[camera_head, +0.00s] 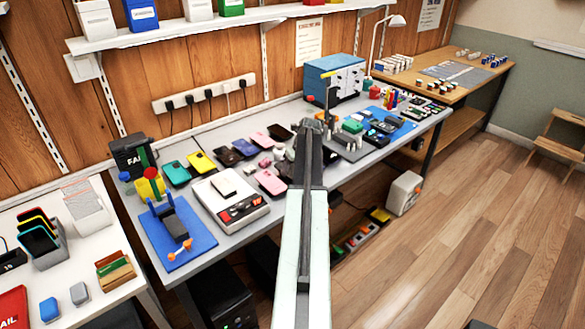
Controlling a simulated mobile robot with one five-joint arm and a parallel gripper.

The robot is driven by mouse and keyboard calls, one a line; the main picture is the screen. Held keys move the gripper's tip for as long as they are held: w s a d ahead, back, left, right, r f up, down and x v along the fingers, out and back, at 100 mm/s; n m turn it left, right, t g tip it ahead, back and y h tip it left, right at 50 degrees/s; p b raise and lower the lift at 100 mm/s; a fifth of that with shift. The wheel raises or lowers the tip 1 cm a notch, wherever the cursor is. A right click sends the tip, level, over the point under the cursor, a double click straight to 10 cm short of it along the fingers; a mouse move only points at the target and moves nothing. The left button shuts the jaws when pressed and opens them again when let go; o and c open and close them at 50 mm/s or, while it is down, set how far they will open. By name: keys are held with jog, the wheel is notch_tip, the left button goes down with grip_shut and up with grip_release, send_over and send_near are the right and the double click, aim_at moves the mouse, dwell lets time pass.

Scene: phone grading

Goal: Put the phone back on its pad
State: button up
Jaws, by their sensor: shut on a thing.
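My gripper (312,127) is at the end of my arm, over the middle of the grey bench (215,240). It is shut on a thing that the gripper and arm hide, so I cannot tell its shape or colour. Several phones lie on the bench left of my gripper, among them a teal one (175,173), a yellow one (201,162), a pink one (271,182) and a black one (280,132). I cannot tell which pad belongs to the phone; any pads under the phones are too small to make out.
A white device with a red front panel (242,208) and a blue mat (197,245) with a dark stand (174,222) are at the left. A blue cabinet (335,77) stands behind my gripper. Small parts crowd the right.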

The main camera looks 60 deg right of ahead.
jog(key=shift+f, duration=0.1)
dwell(0.3)
jog(key=o, duration=2)
jog(key=shift+r, duration=0.2)
jog(key=shift+r+p, duration=0.4)
jog(key=shift+p, duration=0.1)
notch_tip(320, 180, up, 7)
jog(key=p, duration=0.7)
